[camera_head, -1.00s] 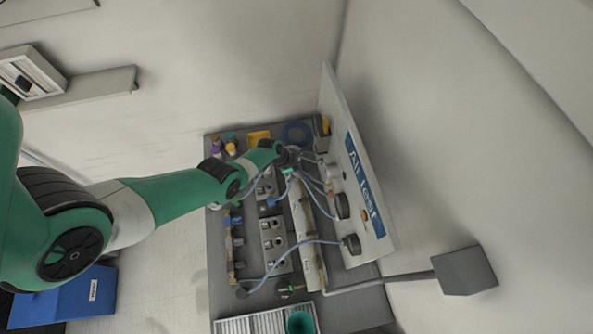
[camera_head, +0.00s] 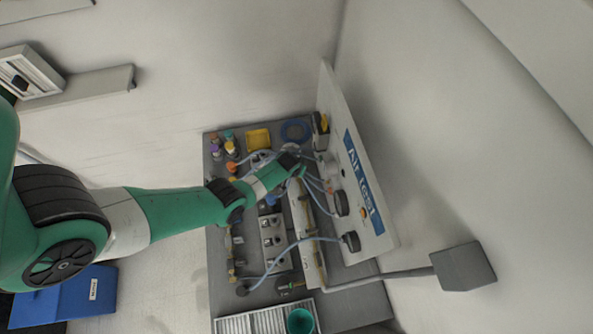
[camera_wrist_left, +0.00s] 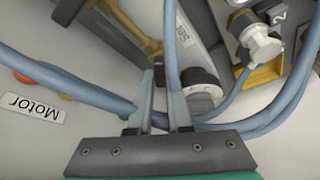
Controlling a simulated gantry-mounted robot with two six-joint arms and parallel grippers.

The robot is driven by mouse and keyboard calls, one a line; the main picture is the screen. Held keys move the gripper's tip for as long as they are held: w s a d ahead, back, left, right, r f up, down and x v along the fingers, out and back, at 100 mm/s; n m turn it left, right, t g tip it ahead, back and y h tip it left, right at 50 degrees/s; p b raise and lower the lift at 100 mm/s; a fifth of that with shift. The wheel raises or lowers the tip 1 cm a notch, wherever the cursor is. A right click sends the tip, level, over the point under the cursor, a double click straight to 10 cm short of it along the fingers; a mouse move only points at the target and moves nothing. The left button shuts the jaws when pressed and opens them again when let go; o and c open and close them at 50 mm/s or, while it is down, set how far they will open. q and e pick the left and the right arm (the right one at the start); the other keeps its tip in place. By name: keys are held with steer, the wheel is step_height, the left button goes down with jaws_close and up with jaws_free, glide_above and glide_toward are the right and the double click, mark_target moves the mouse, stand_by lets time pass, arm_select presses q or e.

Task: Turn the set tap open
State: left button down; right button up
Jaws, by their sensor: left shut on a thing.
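My left gripper (camera_head: 300,170) is over the bench, close to the upright Air Test panel (camera_head: 367,190). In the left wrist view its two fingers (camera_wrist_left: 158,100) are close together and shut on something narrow. That seems to be the end of the set tap, a brass-coloured fitting (camera_wrist_left: 135,35) reaching down to the fingertips. Blue hoses (camera_wrist_left: 85,88) cross beside and behind the fingers, so the grip is partly hidden. A grey cylinder with a white, dark-ended cap (camera_wrist_left: 203,90) lies just right of the fingers. My right gripper is not in view.
A Motor label (camera_wrist_left: 30,107) is left of the fingers. A grey box (camera_head: 463,267) stands right of the bench.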

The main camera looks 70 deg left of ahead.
arm_select(q)
steer(key=n, duration=0.1)
steer(key=n+g+b, duration=0.1)
steer(key=n, duration=0.1)
steer(key=shift+w+d+f+n+y, duration=0.1)
steer(key=shift+w+n+y, duration=0.05)
steer(key=shift+n+y, duration=0.2)
steer(key=shift+n+g, duration=0.7)
steer(key=shift+n, duration=0.65)
steer(key=shift+b, duration=0.3)
steer(key=c, duration=0.8)
jaws_free()
steer(key=shift+c, duration=0.2)
steer(key=shift+y, duration=0.25)
